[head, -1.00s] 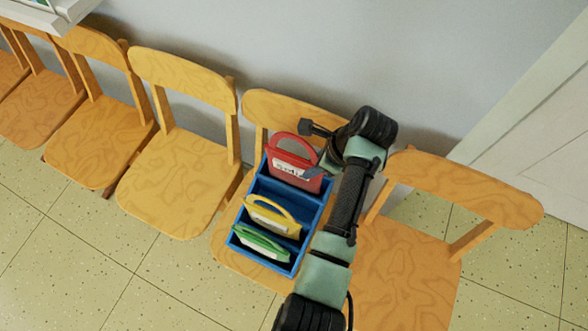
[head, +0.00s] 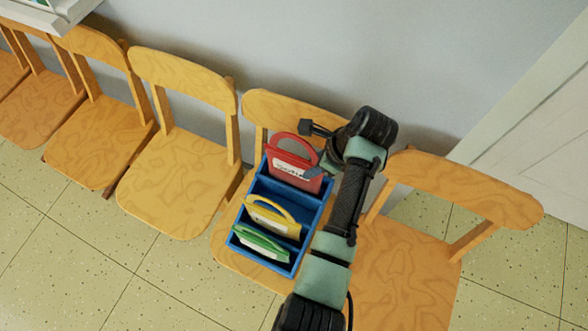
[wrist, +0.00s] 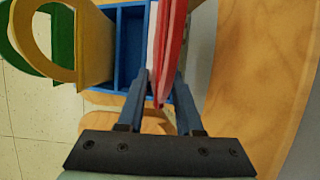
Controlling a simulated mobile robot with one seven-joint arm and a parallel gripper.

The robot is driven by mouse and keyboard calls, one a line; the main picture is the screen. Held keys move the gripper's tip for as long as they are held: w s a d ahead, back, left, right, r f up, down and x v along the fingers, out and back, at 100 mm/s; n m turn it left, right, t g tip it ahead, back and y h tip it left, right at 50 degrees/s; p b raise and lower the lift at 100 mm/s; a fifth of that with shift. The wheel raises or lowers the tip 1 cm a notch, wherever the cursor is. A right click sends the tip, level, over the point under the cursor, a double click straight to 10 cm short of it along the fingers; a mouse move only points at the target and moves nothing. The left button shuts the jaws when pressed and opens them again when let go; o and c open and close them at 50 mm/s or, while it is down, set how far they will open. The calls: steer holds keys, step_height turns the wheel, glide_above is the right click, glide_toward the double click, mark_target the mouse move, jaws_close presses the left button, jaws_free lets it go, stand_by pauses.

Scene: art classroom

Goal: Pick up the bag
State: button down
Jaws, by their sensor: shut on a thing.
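A blue box (head: 321,223) with compartments sits on a wooden chair seat. A red bag (head: 293,151) with a rounded handle and a white label stands in its back compartment. A yellow bag (head: 289,230) is in the middle compartment and a green bag (head: 243,239) in the front one. My gripper (wrist: 162,90) is shut on the red bag, with one blue finger on each side of it. The red bag also shows edge-on in the wrist view (wrist: 175,40). In the head view my arm hides the fingertips' hold in part.
Wooden chairs stand in a row along the wall, with one chair (head: 410,270) to the right of the box behind my arm. The chair's backrest (head: 285,106) rises behind the box. A pale door (head: 540,180) is at the right. Tiled floor (head: 90,240) is clear at the front left.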

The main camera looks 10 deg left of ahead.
stand_by(0.6)
step_height(320, 180, up, 10)
steer(key=shift+r+p, duration=0.1)
steer(key=shift+p, duration=1.15)
